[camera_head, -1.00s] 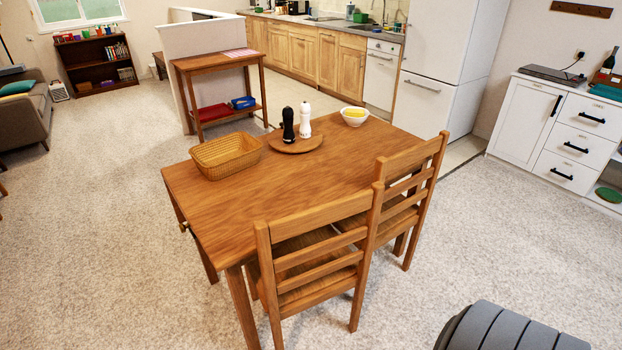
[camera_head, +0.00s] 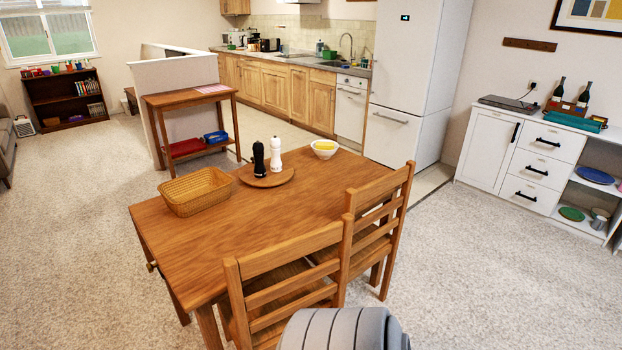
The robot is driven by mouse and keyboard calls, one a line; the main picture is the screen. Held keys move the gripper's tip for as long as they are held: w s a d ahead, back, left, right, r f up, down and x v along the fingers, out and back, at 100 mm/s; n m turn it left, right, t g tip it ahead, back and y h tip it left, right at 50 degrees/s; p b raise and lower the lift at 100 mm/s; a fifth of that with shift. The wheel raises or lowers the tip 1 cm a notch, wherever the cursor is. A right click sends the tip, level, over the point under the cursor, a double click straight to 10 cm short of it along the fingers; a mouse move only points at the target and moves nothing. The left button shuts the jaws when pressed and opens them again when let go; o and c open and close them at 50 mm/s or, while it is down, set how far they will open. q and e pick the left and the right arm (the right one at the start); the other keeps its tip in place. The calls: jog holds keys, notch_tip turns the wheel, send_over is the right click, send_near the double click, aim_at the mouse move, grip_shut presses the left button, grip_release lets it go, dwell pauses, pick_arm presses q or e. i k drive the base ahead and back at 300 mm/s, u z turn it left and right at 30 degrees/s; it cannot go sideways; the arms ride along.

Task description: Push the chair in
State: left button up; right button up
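A wooden dining table (camera_head: 215,235) stands in the middle of the view. Two matching wooden chairs with slatted backs stand side by side along its near right side, facing it. The nearer chair (camera_head: 287,251) has its backrest close to the table edge, and its seat is partly hidden behind the slats. The farther chair (camera_head: 381,189) stands just beyond it, its seat partly showing between backrest and table. I cannot tell exactly how far each seat goes under the tabletop. Neither of my grippers is in view. A grey ribbed part at the bottom edge covers the floor close to the nearer chair.
On the table are a wicker basket (camera_head: 195,191), a round wooden board (camera_head: 245,180) with black and white mills, and a white bowl (camera_head: 324,149). A side table (camera_head: 187,97) stands behind. A white cabinet (camera_head: 487,145) is at right. Carpet (camera_head: 455,270) right of the chairs is clear.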

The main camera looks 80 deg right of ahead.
aim_at(255, 316)
jog(key=z, duration=0.05)
jog(key=k, duration=0.5)
jog(key=z, duration=0.85)
